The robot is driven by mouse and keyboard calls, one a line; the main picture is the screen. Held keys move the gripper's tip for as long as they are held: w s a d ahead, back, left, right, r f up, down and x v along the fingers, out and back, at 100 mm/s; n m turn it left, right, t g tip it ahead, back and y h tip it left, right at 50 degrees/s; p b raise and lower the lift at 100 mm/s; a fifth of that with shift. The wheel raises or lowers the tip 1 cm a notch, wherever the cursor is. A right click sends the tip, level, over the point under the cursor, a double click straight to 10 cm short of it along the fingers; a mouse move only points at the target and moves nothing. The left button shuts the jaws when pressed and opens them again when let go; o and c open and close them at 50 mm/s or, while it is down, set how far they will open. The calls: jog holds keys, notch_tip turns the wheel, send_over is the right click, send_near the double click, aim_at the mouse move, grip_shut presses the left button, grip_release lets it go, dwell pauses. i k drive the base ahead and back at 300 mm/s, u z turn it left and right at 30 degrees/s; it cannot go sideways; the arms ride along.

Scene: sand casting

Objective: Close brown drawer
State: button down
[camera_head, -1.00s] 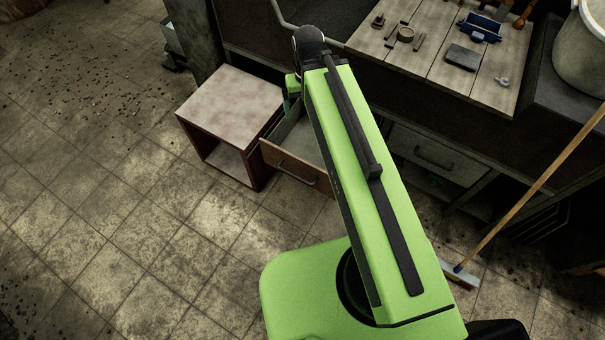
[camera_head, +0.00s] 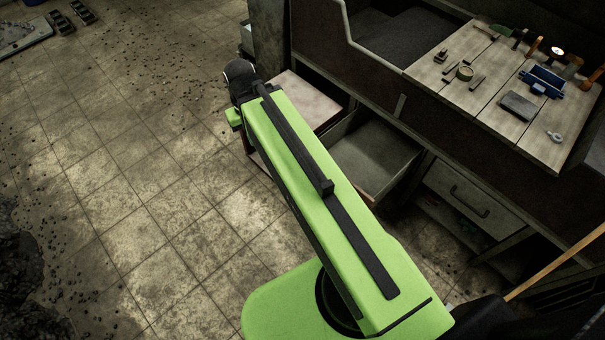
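The brown drawer (camera_head: 374,158) stands open, pulled out from under the dark workbench. I see into its empty grey inside; its brown front is hidden behind my green arm. My arm reaches across the picture toward the upper left, over the small cabinet beside the drawer. My gripper is not visible; only the black joint at the arm's far end and a bit of green beside it show.
A small cabinet with a pale top (camera_head: 308,100) stands left of the drawer. A closed grey drawer (camera_head: 470,190) is to the right. The workbench (camera_head: 440,120) carries tools on a wooden board (camera_head: 480,100). A broom handle (camera_head: 555,265) leans at lower right. Tiled floor on the left is open.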

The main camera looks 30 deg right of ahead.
aim_at(373, 155)
jog(key=u, duration=0.35)
jog(key=k, duration=0.7)
jog(key=u, duration=0.6)
jog(key=i, duration=1)
